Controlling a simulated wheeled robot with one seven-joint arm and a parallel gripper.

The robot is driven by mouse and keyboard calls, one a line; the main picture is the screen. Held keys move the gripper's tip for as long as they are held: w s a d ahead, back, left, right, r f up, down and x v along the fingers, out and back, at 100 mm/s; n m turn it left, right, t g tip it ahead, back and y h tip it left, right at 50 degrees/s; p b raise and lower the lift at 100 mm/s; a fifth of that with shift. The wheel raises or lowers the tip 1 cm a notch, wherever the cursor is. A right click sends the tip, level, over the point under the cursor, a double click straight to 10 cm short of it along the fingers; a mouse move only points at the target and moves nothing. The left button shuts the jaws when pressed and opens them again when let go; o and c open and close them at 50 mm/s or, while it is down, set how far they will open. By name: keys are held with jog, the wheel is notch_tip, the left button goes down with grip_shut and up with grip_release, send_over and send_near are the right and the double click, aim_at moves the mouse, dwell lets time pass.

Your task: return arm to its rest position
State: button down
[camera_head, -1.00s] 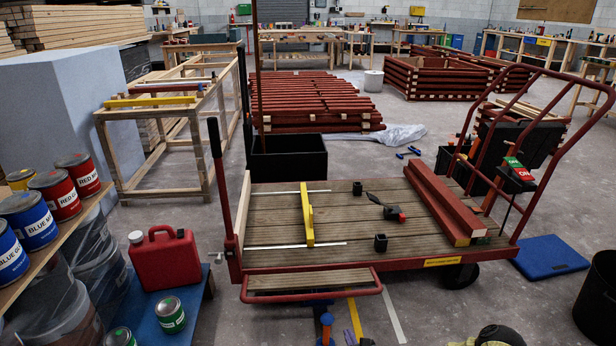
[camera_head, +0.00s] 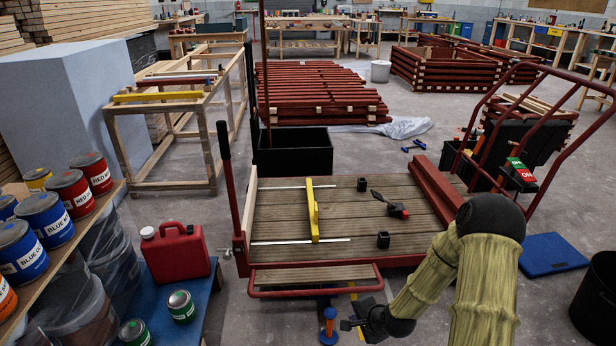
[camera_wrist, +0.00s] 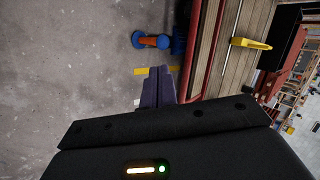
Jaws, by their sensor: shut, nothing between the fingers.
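My gripper shows in the head view (camera_head: 347,325) low in front of the cart's near edge, at the end of my bent, pale green padded arm. In the wrist view its dark fingers (camera_wrist: 158,74) are together and empty, pointing over bare concrete beside the cart. The wooden-decked red cart (camera_head: 285,214) stands just beyond the gripper. My arm covers the cart's near right corner and part of the red battens (camera_head: 432,190) on it.
On the cart lie a yellow bar (camera_head: 312,212), small black blocks and a black-and-red tool (camera_head: 390,205). Paint cans (camera_head: 47,218) and a red jerrycan (camera_head: 176,252) are left. A black bin (camera_head: 597,300) is right.

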jog(key=s+d+r+n+g+h+p, duration=0.15)
jog(key=s+r+n, duration=0.35)
jog(key=r, duration=0.5)
jog(key=s+r+n+g+h+p, duration=0.1)
jog(key=s+r+n+p, duration=0.25)
jog(key=s+r, duration=0.45)
jog(key=s+d+r+n+g+h+p, duration=0.15)
jog(key=s+r+n, duration=0.25)
jog(key=r, duration=0.7)
jog(key=w+p+v, duration=0.2)
jog(key=p+v, duration=1)
jog(key=w+r+p+v, duration=0.1)
jog(key=w+p+v, duration=0.2)
jog(key=p+v, duration=0.9)
jog(key=w+r+p+v, duration=0.1)
jog(key=w+p+v, duration=0.2)
jog(key=p+v, duration=0.9)
jog(key=shift+r+p, duration=0.15)
jog(key=shift+p, duration=0.95)
jog(key=shift+w+a, duration=0.1)
jog(key=shift+a, duration=0.1)
jog(key=shift+d, duration=0.1)
